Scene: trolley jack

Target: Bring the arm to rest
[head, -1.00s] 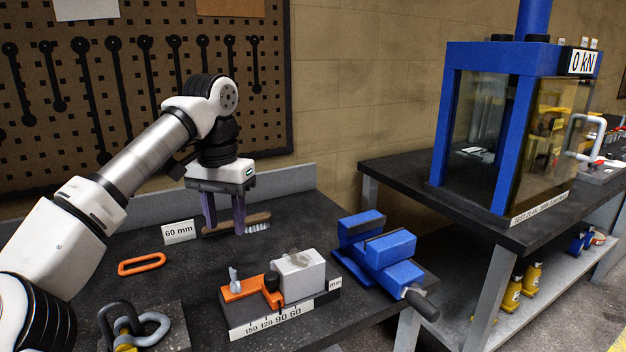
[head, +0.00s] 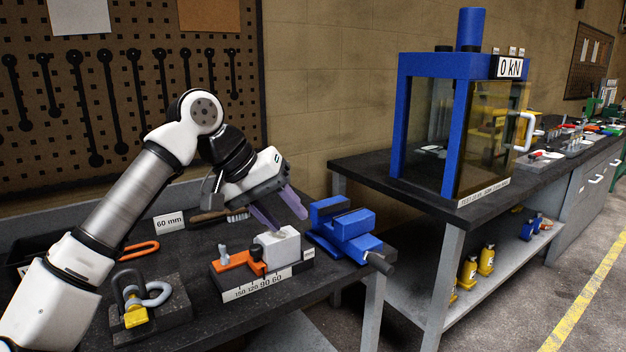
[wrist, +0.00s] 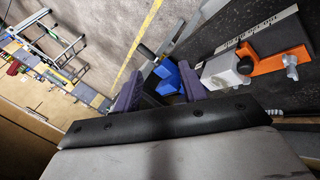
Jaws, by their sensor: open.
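My gripper (head: 284,212) is in the head view at the end of my bent arm, above the dark workbench, near the grey block of the orange gauge and the blue vise. It is tilted, with its purple fingers pointing down and to the right. The fingers are open and nothing shows between them. In the wrist view the two purple fingers (wrist: 158,92) stand apart, with the blue vise seen beyond them. Whether a fingertip touches the grey block cannot be told from the head view.
The blue vise (head: 348,236) and orange gauge (head: 240,262) stand close to my gripper. A brush (head: 210,218), an orange link (head: 140,250) and a shackle (head: 134,300) lie on the bench. A blue press (head: 452,120) stands on the right bench. Floor at right is clear.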

